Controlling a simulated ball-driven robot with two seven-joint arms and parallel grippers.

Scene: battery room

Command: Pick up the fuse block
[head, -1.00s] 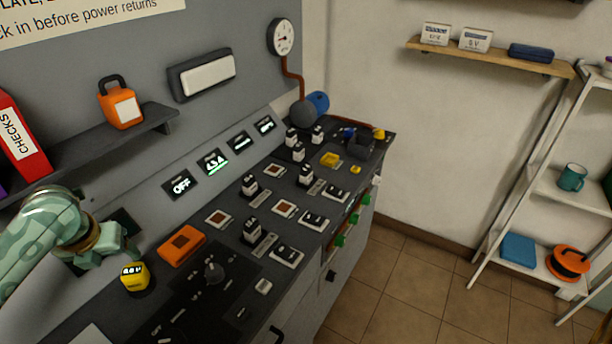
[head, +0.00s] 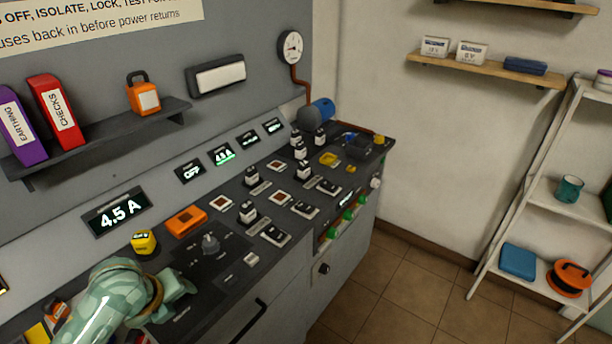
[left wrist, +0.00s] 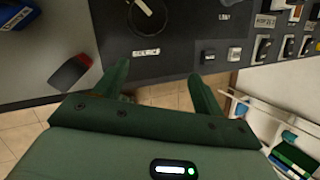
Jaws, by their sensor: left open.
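Several upright black-and-white blocks that look like fuse blocks stand on the dark console (head: 222,262) in the head view. One (head: 248,212) is nearest, another (head: 302,170) stands behind it, and more stand near the far end. I cannot tell which one is meant. My left gripper (head: 186,286) is at the console's near left part, apart from these blocks. In the left wrist view my left gripper (left wrist: 163,84) is open, with nothing between its fingers, near the console's front edge. My right gripper is in neither view.
A rotary knob (head: 210,243), an orange-framed unit (head: 186,221) and a yellow block (head: 143,242) are near my left gripper. A red-and-grey object (left wrist: 70,72) lies left of the fingers in the wrist view. Free floor (head: 390,290) lies right of the console.

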